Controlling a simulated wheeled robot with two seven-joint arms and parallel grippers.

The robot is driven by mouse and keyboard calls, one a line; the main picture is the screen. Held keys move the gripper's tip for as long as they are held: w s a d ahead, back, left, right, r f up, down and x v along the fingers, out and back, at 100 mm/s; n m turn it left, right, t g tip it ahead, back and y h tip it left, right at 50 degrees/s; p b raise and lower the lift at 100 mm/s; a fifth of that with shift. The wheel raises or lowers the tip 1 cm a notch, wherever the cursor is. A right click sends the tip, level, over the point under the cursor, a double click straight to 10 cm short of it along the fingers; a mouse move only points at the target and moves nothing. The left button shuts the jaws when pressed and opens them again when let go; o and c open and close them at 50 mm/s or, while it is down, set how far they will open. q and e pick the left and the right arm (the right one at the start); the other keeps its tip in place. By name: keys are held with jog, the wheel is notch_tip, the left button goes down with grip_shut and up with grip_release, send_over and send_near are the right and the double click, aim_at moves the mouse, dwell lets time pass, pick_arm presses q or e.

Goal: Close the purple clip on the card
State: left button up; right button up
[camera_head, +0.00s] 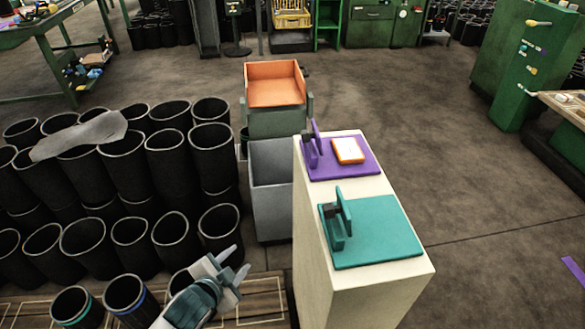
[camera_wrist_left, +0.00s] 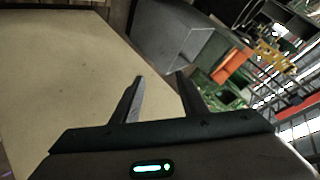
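The purple clip (camera_head: 312,147) stands upright at the left edge of a purple base plate (camera_head: 340,172) on the far part of a cream pedestal. An orange-rimmed card (camera_head: 349,150) with a pale face lies on that plate, to the right of the clip and apart from it. My left gripper (camera_head: 236,262) is open and empty, left of the pedestal and nearer to me than the purple clip. Its two spread fingers also show in the left wrist view (camera_wrist_left: 160,90), with nothing between them. My right gripper is in neither view.
A teal clip (camera_head: 337,222) on a teal plate (camera_head: 385,238) takes up the near part of the pedestal (camera_head: 345,290). A grey bin (camera_head: 270,190) and an orange tray (camera_head: 275,85) stand behind, left of it. Black rubber sleeves (camera_head: 130,235) crowd the left. Floor to the right is mostly clear.

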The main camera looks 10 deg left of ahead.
pick_arm(q)
jog(key=w+r+m+t+h, duration=0.35)
jog(key=w+r+m, duration=0.4)
jog(key=r, duration=0.25)
jog(key=w+r+m+t+h, duration=0.2)
jog(key=w+r+m+h, duration=0.3)
jog(key=w+r+m, duration=0.3)
jog(key=s+a+r+m+g+h, duration=0.2)
jog(key=r+m+g+h, duration=0.2)
jog(key=m, duration=0.7)
jog(key=s+a+r+m+g+h, duration=0.2)
jog(key=r+m+g, duration=0.4)
jog(key=m, duration=0.5)
jog(key=shift+a+r+h, duration=0.7)
jog(key=shift+r+h, duration=0.15)
jog(key=shift+h, duration=0.3)
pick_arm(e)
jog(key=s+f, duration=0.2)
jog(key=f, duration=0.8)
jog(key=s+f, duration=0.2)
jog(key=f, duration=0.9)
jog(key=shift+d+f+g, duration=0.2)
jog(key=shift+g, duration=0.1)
pick_arm(q)
jog(key=shift+g, duration=0.25)
